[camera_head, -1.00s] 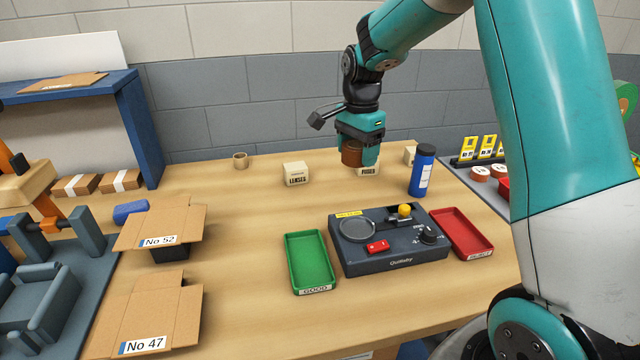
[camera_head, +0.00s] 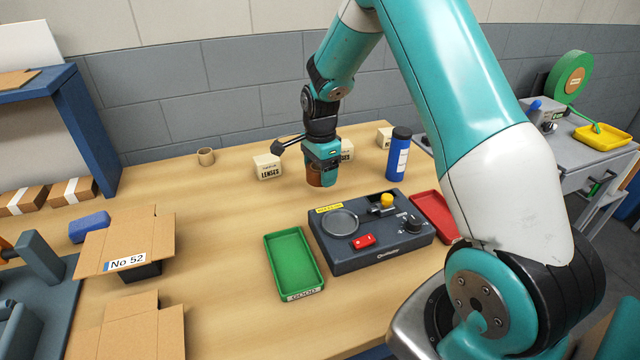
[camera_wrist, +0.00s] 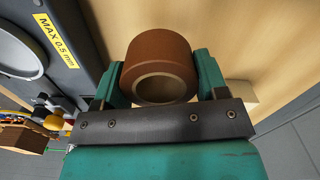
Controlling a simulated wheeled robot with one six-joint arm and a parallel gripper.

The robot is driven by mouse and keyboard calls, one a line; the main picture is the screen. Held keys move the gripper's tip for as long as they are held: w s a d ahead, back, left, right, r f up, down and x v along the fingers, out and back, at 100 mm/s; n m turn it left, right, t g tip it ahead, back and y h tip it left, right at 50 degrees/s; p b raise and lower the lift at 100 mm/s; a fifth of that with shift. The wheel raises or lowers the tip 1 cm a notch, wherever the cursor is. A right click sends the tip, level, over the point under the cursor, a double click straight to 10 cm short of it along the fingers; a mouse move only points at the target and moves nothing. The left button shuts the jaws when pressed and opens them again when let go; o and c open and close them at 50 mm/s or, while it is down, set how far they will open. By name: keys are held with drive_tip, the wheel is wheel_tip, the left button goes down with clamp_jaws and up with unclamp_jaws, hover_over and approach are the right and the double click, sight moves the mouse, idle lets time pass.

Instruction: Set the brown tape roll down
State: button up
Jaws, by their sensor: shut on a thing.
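The brown tape roll (camera_head: 314,176) is between the fingers of my gripper (camera_head: 322,172), just behind the dark tester box in the head view. In the wrist view the roll (camera_wrist: 158,62) sits between the two teal fingertips of my gripper (camera_wrist: 160,80), its open ring facing the camera. My gripper is shut on it. The roll is at or close above the wooden table (camera_head: 225,215); I cannot tell whether it touches.
The dark tester box (camera_head: 365,258) stands in front, with a green tray (camera_head: 293,262) at its left and a red tray (camera_head: 432,213) at its right. A blue bottle (camera_head: 398,155) and a LENSES box (camera_head: 267,167) stand near.

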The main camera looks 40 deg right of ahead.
sight(321, 195)
drive_tip(key=shift+f, duration=2.55)
drive_tip(key=o, duration=0.9)
wheel_tip(321, 195, up, 12)
drive_tip(key=b, duration=0.1)
drive_tip(key=s+a+r+n+y, duration=0.1)
drive_tip(key=s+a+r+n, duration=0.35)
drive_tip(key=a, duration=0.25)
drive_tip(key=s+a+r+n+y, duration=0.1)
drive_tip(key=s+a+r+n, duration=0.25)
drive_tip(key=a+n, duration=0.3)
drive_tip(key=s+a+r+n, duration=0.1)
drive_tip(key=s+a+n, duration=0.2)
drive_tip(key=s+n, duration=0.2)
drive_tip(key=s+a+n+y, duration=0.1)
drive_tip(key=s+a+n, duration=0.3)
drive_tip(key=s, duration=0.4)
drive_tip(key=s+a+r+n+y, duration=0.1)
drive_tip(key=s+a+n, duration=0.3)
drive_tip(key=s+n, duration=0.2)
drive_tip(key=shift+s+a+r, duration=0.1)
drive_tip(key=shift+s+r, duration=0.2)
drive_tip(key=shift+s, duration=0.3)
